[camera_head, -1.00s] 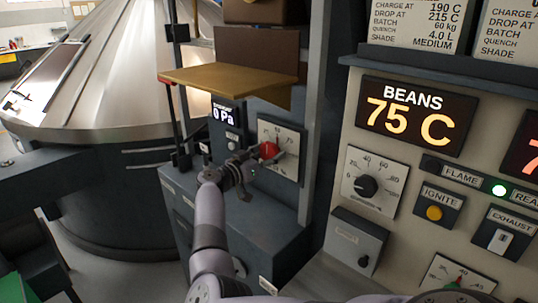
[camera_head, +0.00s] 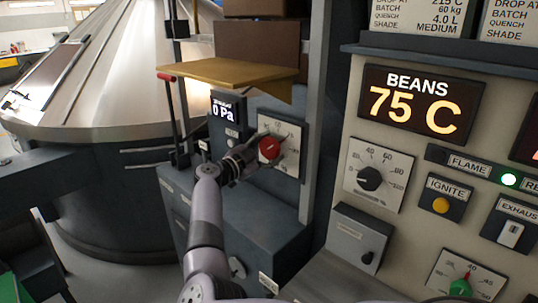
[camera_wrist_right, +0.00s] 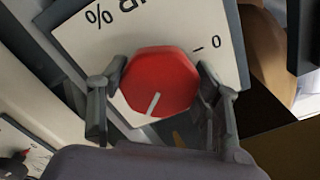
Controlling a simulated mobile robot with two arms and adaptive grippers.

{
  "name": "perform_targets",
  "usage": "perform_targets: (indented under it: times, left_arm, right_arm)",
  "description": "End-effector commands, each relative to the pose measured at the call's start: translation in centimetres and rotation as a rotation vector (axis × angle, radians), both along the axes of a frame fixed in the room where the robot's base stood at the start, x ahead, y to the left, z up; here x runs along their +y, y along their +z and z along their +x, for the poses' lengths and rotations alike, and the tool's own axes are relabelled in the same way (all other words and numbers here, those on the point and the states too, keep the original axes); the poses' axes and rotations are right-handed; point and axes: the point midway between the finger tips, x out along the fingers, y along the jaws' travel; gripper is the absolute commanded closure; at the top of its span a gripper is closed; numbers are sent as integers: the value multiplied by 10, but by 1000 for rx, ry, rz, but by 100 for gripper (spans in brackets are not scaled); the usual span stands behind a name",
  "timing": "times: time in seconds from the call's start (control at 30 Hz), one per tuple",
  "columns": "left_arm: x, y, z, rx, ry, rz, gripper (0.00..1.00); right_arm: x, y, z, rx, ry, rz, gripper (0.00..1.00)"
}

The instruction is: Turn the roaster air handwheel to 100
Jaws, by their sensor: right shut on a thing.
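The red roaster air handwheel (camera_head: 269,148) sits on a white dial plate (camera_head: 291,139) on the dark cabinet. The wrist view shows the handwheel (camera_wrist_right: 160,80) close up, with a white mark near its lower edge. "%" and "0" are legible on the plate (camera_wrist_right: 185,28) there. My right gripper (camera_head: 254,152) reaches the handwheel from the left. In the wrist view its fingers (camera_wrist_right: 157,92) lie on either side of the rim, shut on it. The scale numbers are too small to read in the head view. My left gripper is not in view.
A wooden shelf (camera_head: 228,73) juts out above the dial. A small display (camera_head: 222,108) reads 0 Pa. A grey post (camera_head: 316,110) stands right of the dial. Right of it is a control panel with a BEANS display (camera_head: 417,103) reading 75 C and a black knob (camera_head: 369,178).

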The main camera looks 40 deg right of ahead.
Motion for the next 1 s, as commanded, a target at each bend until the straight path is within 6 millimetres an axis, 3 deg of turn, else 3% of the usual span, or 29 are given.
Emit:
perform_targets:
  times: [0.6, 1.0]
  left_arm:
    - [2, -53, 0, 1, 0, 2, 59]
    - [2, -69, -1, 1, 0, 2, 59]
  right_arm:
    - [1, -3, 1, -544, 0, 47, 70]
    - [1, -1, 1, -714, 0, 64, 70]
